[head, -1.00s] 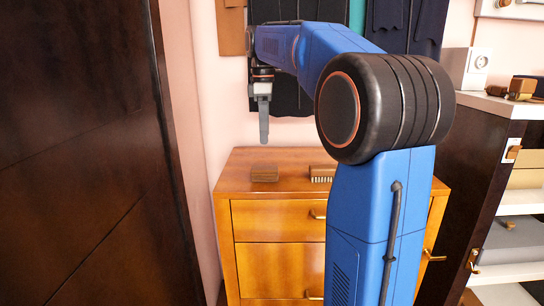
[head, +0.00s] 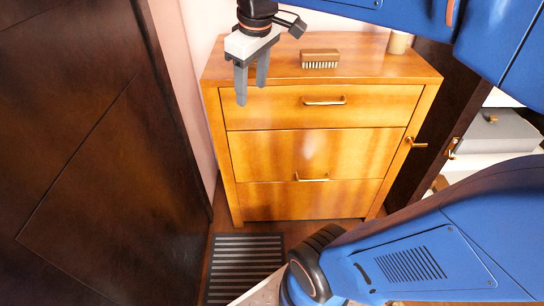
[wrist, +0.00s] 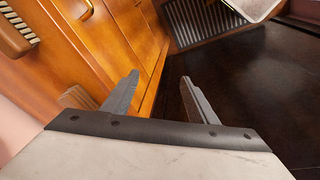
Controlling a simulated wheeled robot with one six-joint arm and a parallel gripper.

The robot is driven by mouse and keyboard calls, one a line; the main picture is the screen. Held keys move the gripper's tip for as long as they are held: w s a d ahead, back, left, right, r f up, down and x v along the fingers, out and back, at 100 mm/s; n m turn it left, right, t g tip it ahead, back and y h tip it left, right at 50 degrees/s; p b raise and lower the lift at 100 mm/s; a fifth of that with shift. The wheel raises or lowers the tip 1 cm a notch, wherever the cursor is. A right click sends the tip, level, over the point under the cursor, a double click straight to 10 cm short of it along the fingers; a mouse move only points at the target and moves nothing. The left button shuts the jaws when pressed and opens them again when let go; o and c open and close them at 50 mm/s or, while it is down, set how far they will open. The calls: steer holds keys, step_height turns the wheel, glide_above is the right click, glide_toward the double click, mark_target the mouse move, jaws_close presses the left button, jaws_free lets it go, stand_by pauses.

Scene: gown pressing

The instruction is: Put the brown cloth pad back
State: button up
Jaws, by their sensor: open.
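In the wrist view a small brown block (wrist: 76,97), which looks like the brown cloth pad, lies on the cabinet top by the left finger. It is partly covered by my gripper. In the head view my gripper hides that spot. My gripper (head: 251,92) points down at the left front of the wooden cabinet (head: 285,70), its fingers overlapping the front edge in the picture. In the wrist view its fingers (wrist: 160,79) are apart with nothing between them.
A brush (head: 320,58) lies on the cabinet top, and a cream cup (head: 398,42) stands at its right back. A dark panel (head: 80,150) is on the left. A striped mat (head: 243,270) lies on the floor. Shelves with a grey box (head: 500,130) are on the right.

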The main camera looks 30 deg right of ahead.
steer(key=s+a+f+m+t, duration=0.1)
steer(key=s+a+f+m, duration=0.2)
steer(key=s+f, duration=0.8)
steer(key=shift+s+a+f+m+t, duration=0.4)
steer(key=shift+f+m, duration=0.3)
steer(key=shift+f, duration=0.8)
